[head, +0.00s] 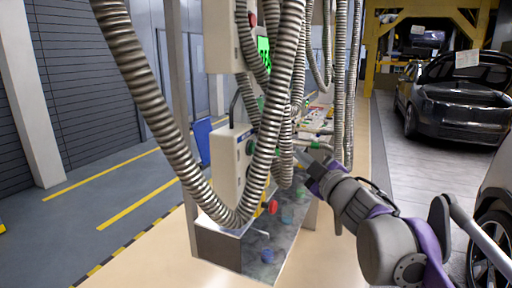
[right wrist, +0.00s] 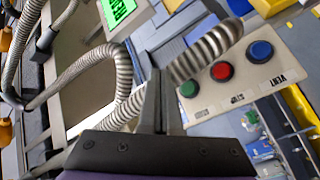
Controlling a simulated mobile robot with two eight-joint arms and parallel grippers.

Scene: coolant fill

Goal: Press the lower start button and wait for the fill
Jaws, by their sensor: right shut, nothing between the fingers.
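My right gripper (head: 303,160) reaches in from the right in the head view, among the hanging hoses. In the right wrist view its fingers (right wrist: 157,80) are shut and empty. A pale control box (right wrist: 240,82) there carries a green button (right wrist: 188,89), a red button (right wrist: 222,71) and a blue button (right wrist: 261,50) marked VENT. The green button is just right of the fingertips, and no contact shows. The pale lower box (head: 229,165) in the head view is partly behind a hose. A green screen (right wrist: 122,10) appears to read READY. My left gripper is out of view.
Ribbed metal hoses (head: 151,95) hang across the head view; one (right wrist: 205,52) passes close to the fingertips and the green button in the wrist view. A parts-filled metal trough (head: 222,246) stands below. A dark car (head: 458,100) is at the back right. The left floor is clear.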

